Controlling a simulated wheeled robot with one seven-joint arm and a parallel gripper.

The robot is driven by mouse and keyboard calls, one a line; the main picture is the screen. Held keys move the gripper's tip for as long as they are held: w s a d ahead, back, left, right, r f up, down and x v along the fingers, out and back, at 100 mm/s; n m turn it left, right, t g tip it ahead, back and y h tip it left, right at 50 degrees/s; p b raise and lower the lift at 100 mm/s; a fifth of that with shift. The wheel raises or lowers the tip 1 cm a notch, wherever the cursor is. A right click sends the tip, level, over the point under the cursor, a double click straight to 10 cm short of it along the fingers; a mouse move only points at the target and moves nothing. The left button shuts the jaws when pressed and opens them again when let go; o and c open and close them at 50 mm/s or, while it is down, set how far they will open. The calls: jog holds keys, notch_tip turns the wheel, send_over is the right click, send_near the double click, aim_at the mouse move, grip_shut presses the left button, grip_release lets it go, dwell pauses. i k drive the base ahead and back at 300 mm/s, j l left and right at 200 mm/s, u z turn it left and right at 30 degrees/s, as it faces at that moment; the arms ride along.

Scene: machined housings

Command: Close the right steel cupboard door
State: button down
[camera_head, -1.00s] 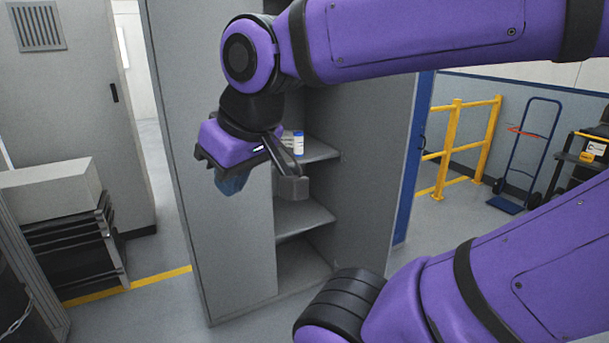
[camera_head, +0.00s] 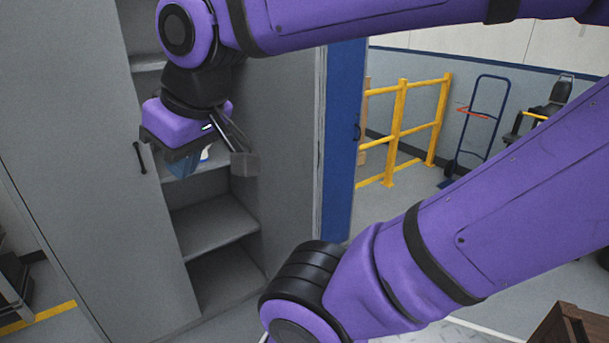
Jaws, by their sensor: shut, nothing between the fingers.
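The grey steel cupboard stands at left and centre; its left door (camera_head: 80,150) is closed, with a dark handle. The right door (camera_head: 292,150) appears to stand open, swung outward, its inner face showing right of the shelves; its upper part is hidden behind my arm. My gripper (camera_head: 183,165) hangs in front of the cupboard opening, near the left door's handle and left of the open door. It looks shut and empty, and apart from the right door. The exact gap is hard to judge.
Cupboard shelves (camera_head: 212,226) are mostly bare; a small white item (camera_head: 205,153) shows behind my gripper. A blue panel (camera_head: 345,140) stands right of the open door. Yellow railings (camera_head: 398,130) and a blue hand truck (camera_head: 482,125) stand farther back. A brown wooden object (camera_head: 572,328) is at lower right.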

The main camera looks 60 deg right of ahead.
aim_at(284, 93)
jog(key=k+l, duration=0.1)
jog(key=l, duration=1)
jog(key=k+l, duration=0.15)
jog(key=l, duration=0.95)
jog(key=k+l, duration=0.15)
jog(key=l, duration=0.4)
jog(key=k+l, duration=0.25)
jog(key=l, duration=0.2)
jog(key=k+l, duration=0.25)
jog(key=l, duration=0.15)
jog(key=k, duration=0.25)
jog(key=i+l+u, duration=0.25)
jog(key=i+j, duration=0.1)
